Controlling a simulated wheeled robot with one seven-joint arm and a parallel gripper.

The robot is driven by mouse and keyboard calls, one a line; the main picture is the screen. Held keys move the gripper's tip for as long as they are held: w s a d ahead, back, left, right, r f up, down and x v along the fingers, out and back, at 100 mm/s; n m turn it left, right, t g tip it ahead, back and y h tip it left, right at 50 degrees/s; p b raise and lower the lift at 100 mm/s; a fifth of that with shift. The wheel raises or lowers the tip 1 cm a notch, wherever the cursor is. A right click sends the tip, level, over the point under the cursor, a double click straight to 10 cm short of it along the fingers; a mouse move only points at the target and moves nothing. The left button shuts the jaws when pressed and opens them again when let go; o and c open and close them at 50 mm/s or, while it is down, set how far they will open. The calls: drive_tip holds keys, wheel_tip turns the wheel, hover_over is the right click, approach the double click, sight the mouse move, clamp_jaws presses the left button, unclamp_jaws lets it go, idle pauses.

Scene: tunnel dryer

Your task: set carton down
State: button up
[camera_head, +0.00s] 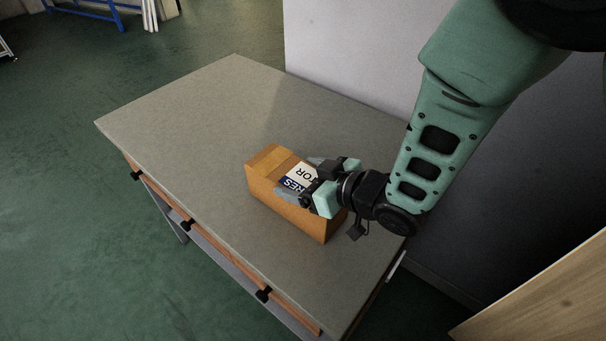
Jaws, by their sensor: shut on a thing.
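An orange-brown carton (289,212) with a white and dark blue label (297,180) on top is over the right part of a grey-topped table (178,112). Its underside looks level with the tabletop, but I cannot tell whether it touches. My gripper (299,184) comes in from the right with its fingers at the upper part of the carton, and it is shut on it.
A pale wall (352,62) runs along the table's far right side. The left and back of the tabletop are clear. Dark handles (187,224) stick out from the table's front. A wooden panel (545,300) stands at the lower right. Green floor (60,220) is open on the left.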

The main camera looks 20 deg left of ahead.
drive_tip(key=o, duration=2)
drive_tip(key=shift+f, duration=0.1)
drive_tip(key=shift+r, duration=0.2)
drive_tip(key=s+d+r+m+h+b, duration=0.1)
drive_tip(key=d+r+h, duration=0.15)
drive_tip(key=d, duration=0.45)
drive_tip(key=s+d+r+m+h, duration=0.1)
drive_tip(key=s+d+r+h, duration=0.15)
drive_tip(key=d, duration=0.45)
drive_tip(key=s+d+r+m+g+h, duration=0.4)
drive_tip(key=s+d+r+g+h, duration=0.1)
drive_tip(key=s+d, duration=0.7)
drive_tip(key=shift+s+d+r+h, duration=0.25)
drive_tip(key=shift+s+h, duration=0.45)
drive_tip(key=shift+h, duration=0.2)
drive_tip(key=shift+r+p, duration=0.5)
